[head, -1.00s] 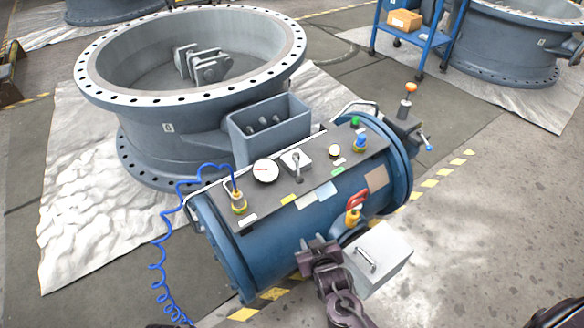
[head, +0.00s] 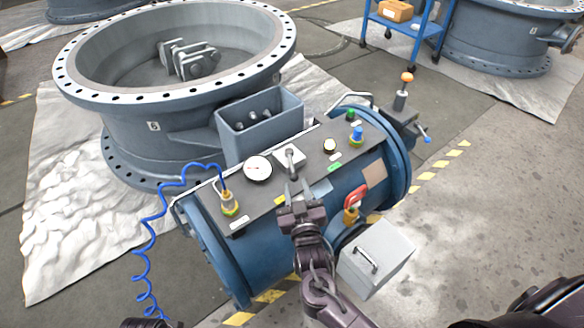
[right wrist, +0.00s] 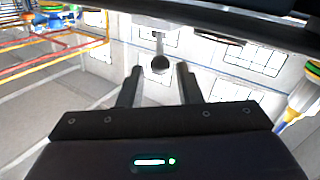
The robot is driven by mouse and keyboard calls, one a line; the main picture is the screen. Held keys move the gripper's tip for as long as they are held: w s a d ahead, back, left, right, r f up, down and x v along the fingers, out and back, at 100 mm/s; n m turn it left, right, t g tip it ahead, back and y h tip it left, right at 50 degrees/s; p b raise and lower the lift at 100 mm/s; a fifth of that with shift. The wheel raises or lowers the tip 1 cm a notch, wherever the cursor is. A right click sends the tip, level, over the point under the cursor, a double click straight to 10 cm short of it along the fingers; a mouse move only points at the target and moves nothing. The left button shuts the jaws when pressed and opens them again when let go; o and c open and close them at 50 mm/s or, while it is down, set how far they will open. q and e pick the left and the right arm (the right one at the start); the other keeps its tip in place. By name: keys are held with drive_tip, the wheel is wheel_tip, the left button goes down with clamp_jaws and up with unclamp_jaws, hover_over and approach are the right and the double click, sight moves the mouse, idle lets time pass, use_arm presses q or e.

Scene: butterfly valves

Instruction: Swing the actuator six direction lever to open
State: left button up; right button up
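The actuator (head: 255,262) is a blue horizontal cylinder with a dark top panel, beside the grey valve body marked 6 (head: 152,150). The direction lever (head: 291,160) stands on a small white plate in the panel's middle. My right gripper (head: 293,190) is over the panel, just on the near side of the lever. In the right wrist view the two fingers (right wrist: 159,80) are apart and empty. The lever's dark round knob (right wrist: 160,64) shows between and just beyond their tips; I cannot tell whether they touch it.
On the panel are a white gauge (head: 257,169), a blue knob (head: 357,134) and a yellow fitting (head: 229,204) with a coiled blue hose. A red-handled valve (head: 354,200) and a grey box (head: 377,257) are on the near side. Open floor lies right.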

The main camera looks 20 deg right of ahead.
sight(292, 168)
drive_tip(key=w, duration=0.2)
drive_tip(key=w+b, duration=0.1)
drive_tip(key=w, duration=0.2)
drive_tip(key=w+d, duration=0.1)
drive_tip(key=w, duration=0.1)
drive_tip(key=shift+w, duration=0.35)
drive_tip(key=shift+c, duration=0.3)
clamp_jaws()
